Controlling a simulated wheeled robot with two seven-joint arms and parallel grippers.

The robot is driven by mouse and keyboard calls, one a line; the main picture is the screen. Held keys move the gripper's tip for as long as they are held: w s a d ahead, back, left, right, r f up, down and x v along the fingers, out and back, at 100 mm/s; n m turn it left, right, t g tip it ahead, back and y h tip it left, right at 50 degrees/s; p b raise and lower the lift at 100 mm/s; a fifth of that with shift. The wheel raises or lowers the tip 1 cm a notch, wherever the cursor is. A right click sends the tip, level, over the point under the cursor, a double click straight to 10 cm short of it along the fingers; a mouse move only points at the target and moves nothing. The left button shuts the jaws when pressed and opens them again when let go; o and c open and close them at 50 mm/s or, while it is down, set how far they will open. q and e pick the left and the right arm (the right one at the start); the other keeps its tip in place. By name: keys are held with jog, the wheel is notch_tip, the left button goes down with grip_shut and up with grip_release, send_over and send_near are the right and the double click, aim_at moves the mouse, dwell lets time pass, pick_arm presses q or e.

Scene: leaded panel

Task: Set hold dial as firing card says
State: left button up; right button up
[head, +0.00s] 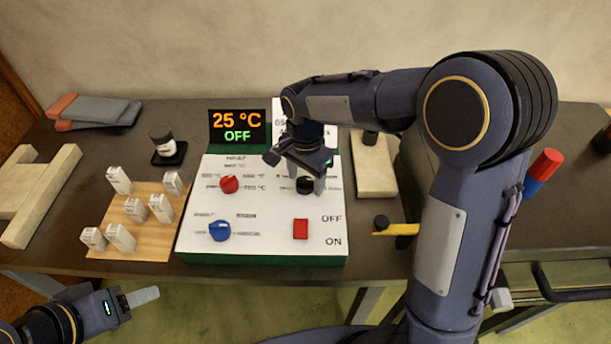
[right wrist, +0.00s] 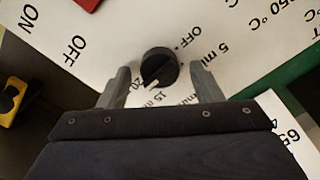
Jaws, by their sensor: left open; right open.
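The hold dial is a black knob (head: 305,185) on the right of the white control panel (head: 262,212). My left gripper (head: 145,297) is open and empty at lower left.
The display (head: 237,127) reads 25 °C OFF. A red dial (head: 229,184), a blue dial (head: 220,231) and a red OFF/ON switch (head: 300,229) share the panel. Several white labelled pieces stand on a wooden board (head: 155,248) at left. A yellow tool (head: 398,229) lies right of the panel.

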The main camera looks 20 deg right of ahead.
aim_at(306, 179)
notch_tip(306, 179, up, 8)
jog(key=shift+f, duration=0.2)
dwell(0.5)
jog(key=s+d+r+n+t+y, duration=0.2)
jog(key=s+d+n+y, duration=0.4)
jog(key=s, duration=0.6)
jog(key=s+d+f+n+t+h, duration=0.1)
jog(key=s+f+n+t+h, duration=0.1)
jog(key=s, duration=0.8)
jog(key=shift+f+n+t, duration=0.45)
jog(key=shift+n+t, duration=0.25)
jog(key=shift+t, duration=0.1)
jog(key=shift+d, duration=0.1)
